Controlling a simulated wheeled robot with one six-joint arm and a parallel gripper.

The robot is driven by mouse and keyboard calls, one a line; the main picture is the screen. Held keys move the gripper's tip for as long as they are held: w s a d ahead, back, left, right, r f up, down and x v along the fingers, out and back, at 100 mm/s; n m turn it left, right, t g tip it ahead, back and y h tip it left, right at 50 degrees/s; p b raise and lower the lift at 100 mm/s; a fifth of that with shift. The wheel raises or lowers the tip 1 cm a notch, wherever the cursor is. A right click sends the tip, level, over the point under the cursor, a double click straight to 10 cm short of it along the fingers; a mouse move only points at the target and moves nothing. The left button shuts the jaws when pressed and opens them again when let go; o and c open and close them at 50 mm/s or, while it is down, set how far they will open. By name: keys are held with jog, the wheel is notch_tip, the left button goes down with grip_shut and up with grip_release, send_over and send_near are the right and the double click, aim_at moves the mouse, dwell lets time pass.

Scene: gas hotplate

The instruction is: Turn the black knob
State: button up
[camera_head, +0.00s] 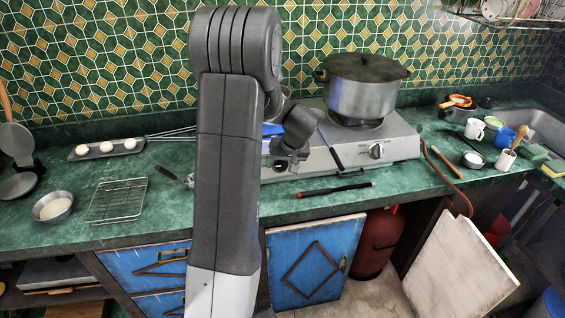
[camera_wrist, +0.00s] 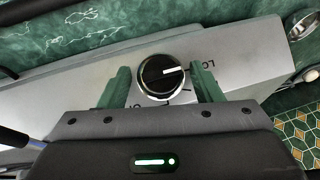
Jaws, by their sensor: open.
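The black knob (camera_wrist: 162,76) has a chrome rim and a white pointer line, on the silver front panel of the gas hotplate (camera_head: 405,141). In the wrist view the pointer aims right, a little below the "LO" marking. My gripper (camera_wrist: 161,83) is open, with one green finger on each side of the knob and a gap visible on both sides. Another knob (camera_head: 376,151) shows on the right of the panel.
A large lidded pot (camera_head: 362,85) stands on the right burner. A black-and-red utensil (camera_head: 330,190) lies on the green counter (camera_head: 90,235) in front. A wire rack (camera_head: 117,200) and a bowl (camera_head: 53,207) are at left. Cups stand at right.

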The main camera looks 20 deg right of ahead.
jog(key=shift+c, duration=0.5)
jog(key=c, duration=0.8)
jog(key=shift+c, duration=0.2)
jog(key=shift+f+b, duration=0.1)
jog(key=shift+b, duration=0.3)
jog(key=m+y+b, duration=0.1)
jog(key=m+t+b, duration=0.1)
jog(key=shift+s+d+f+y+b, duration=0.1)
jog(key=shift+d+f+y+b, duration=0.1)
jog(key=shift+y+b, duration=0.2)
jog(key=m+t+y+b, duration=0.1)
jog(key=m+b, duration=0.1)
jog(key=m+t+y+b, duration=0.1)
jog(key=m+b, duration=0.1)
jog(key=shift+s+d+f, duration=0.1)
jog(key=shift+s+f, duration=0.05)
jog(key=shift+f, duration=0.05)
jog(key=m+t+b, duration=0.1)
jog(key=m+b, duration=0.1)
jog(key=m+t+y+b, duration=0.1)
jog(key=m+t, duration=0.1)
jog(key=m, duration=0.1)
jog(key=shift+s+f+b, duration=0.15)
jog(key=shift+f+b, duration=0.05)
jog(key=shift+b, duration=0.2)
jog(key=shift+s+m+t+b, duration=0.1)
jog(key=shift+m+t+b, duration=1.1)
jog(key=shift+m, duration=0.6)
